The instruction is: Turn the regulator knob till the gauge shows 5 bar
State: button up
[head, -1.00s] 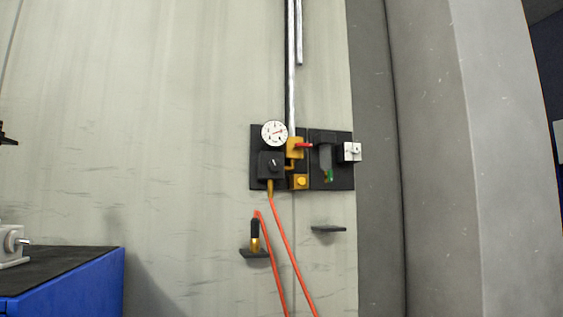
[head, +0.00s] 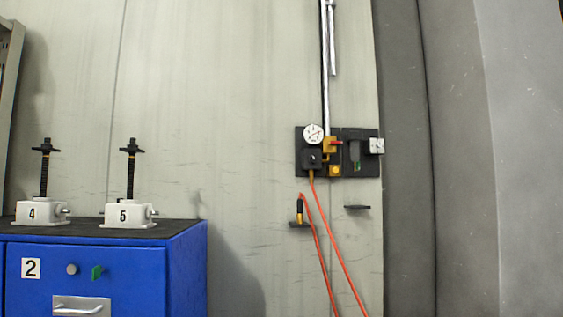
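The round white pressure gauge (head: 313,134) sits at the upper left of a black panel (head: 301,166) on the wall. Its needle is too small to read here. Just below it is a dark block with the regulator knob (head: 314,158), which shows a small light mark. Brass fittings (head: 330,144) with a red lever (head: 337,142) are to its right. An orange hose (head: 333,234) hangs from the panel. My gripper is not in view.
A blue cabinet (head: 186,270) labelled 2 stands at lower left, with screw jacks 4 (head: 32,212) and 5 (head: 124,214) on top. Two small wall shelves (head: 357,207) are below the panel. A grey column (head: 455,150) stands at right.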

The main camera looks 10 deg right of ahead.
aim_at(313, 158)
jog(key=u, duration=0.65)
jog(key=i, duration=1.2)
jog(key=z, duration=0.55)
